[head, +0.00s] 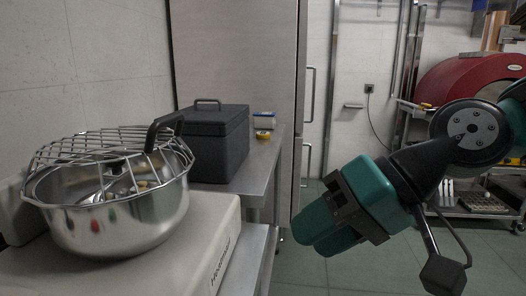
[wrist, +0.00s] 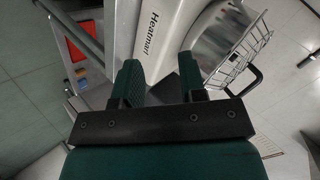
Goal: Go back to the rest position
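My gripper (head: 324,232) is in the right half of the head view, in the open space to the right of the counter, with its teal fingers pointing down and left. In the wrist view my gripper (wrist: 160,78) shows its two fingers apart, with a gap between them and nothing held. It touches nothing that I can see.
A steel bowl (head: 118,222) with a wire guard stands on a beige machine (head: 190,250) marked Heatmari at the left. Behind it are a dark box (head: 215,145) and a small yellow-and-blue item (head: 264,122). A red oven (head: 465,80) stands at the back right. Green floor (head: 300,275) is clear.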

